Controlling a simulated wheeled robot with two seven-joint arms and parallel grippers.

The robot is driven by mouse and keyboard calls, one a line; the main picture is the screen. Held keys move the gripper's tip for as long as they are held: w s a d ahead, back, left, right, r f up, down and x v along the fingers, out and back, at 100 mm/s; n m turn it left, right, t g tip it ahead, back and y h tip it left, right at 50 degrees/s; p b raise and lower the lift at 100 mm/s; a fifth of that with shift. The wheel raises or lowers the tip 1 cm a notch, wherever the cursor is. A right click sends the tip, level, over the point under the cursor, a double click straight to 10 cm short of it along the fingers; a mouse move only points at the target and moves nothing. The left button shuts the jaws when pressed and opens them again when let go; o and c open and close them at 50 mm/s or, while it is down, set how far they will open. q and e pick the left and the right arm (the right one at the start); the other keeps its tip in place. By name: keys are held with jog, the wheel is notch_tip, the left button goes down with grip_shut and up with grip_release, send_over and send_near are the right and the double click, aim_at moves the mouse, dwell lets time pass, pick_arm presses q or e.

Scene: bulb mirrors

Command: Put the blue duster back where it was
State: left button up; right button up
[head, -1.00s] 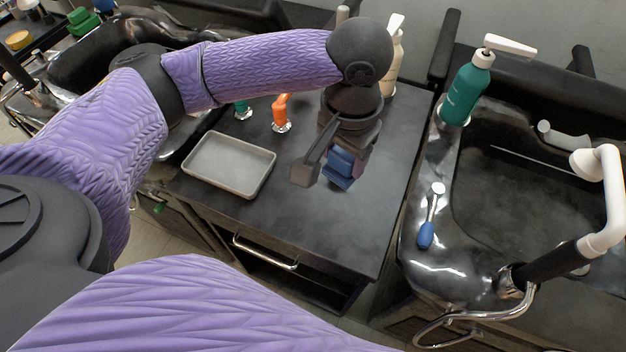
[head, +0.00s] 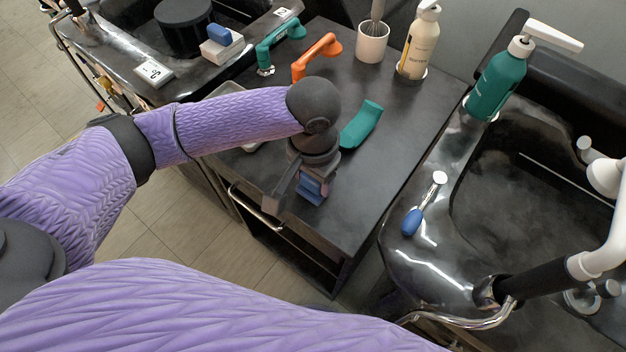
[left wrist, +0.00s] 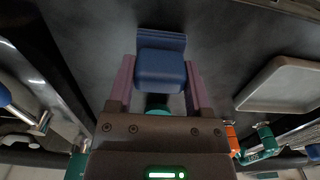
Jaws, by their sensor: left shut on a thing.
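The blue duster (head: 314,186) is a small blue block with a ridged part. My left gripper (head: 307,174) is shut on it over the front part of the dark trolley top (head: 375,175). In the left wrist view the duster (left wrist: 160,68) sits between the two purple-looking finger pads of my left gripper (left wrist: 161,85). It looks held over the dark top; whether it touches the surface I cannot tell. My right gripper is not in view.
A teal piece (head: 361,124) lies just behind my left gripper. An orange handle (head: 318,56), a teal handle (head: 278,43), a white cup (head: 372,43) and a cream bottle (head: 417,45) stand behind. A grey tray (left wrist: 280,85) lies beside. A blue-and-white block (head: 222,45) rests on the left basin's edge.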

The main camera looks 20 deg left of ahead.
pick_arm(q)
jog(key=shift+f, duration=0.35)
jog(key=o, duration=1.1)
notch_tip(320, 180, up, 12)
jog(key=p, duration=0.5)
jog(key=shift+r, duration=0.15)
